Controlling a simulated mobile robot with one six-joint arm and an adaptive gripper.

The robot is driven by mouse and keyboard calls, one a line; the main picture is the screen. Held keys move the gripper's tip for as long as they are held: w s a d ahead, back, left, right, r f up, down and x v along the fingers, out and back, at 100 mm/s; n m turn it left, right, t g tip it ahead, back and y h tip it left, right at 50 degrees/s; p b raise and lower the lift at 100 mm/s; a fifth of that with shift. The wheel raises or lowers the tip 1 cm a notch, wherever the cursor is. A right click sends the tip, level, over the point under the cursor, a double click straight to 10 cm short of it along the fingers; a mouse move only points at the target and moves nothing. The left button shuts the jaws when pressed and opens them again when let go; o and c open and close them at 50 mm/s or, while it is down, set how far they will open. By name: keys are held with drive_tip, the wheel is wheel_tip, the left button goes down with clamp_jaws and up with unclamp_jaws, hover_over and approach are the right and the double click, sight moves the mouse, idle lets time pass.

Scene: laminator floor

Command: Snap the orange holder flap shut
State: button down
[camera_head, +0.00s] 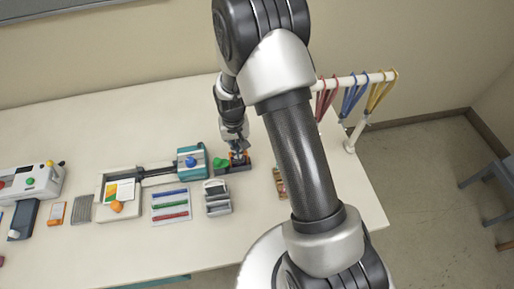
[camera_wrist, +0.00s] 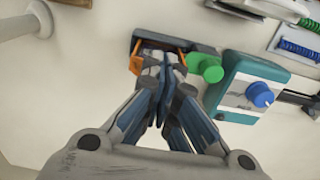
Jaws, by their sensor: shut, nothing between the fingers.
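The orange holder flap (camera_wrist: 136,65) shows in the wrist view as orange parts at the upper middle, partly hidden behind my fingers. It belongs to a small dark holder (camera_wrist: 203,48), which has a green knob (camera_wrist: 207,67) at its side. In the head view the orange parts (camera_head: 240,154) sit right at my fingertips. My gripper (camera_wrist: 166,62) is shut and empty, pointing down over the holder. I cannot tell whether it touches the flap, and the flap's angle is mostly hidden.
A teal device with a blue knob (camera_wrist: 259,94) stands close beside the holder. A grey block (camera_head: 217,197), a tray of coloured rods (camera_head: 170,205) and a white machine (camera_head: 30,181) share the table. A rack with coloured loops (camera_head: 355,92) stands at the right edge.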

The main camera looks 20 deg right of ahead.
idle(0.4)
drive_tip(key=shift+r+p, duration=2.3)
drive_tip(key=shift+r, duration=1.2)
drive_tip(key=shift+f, duration=0.1)
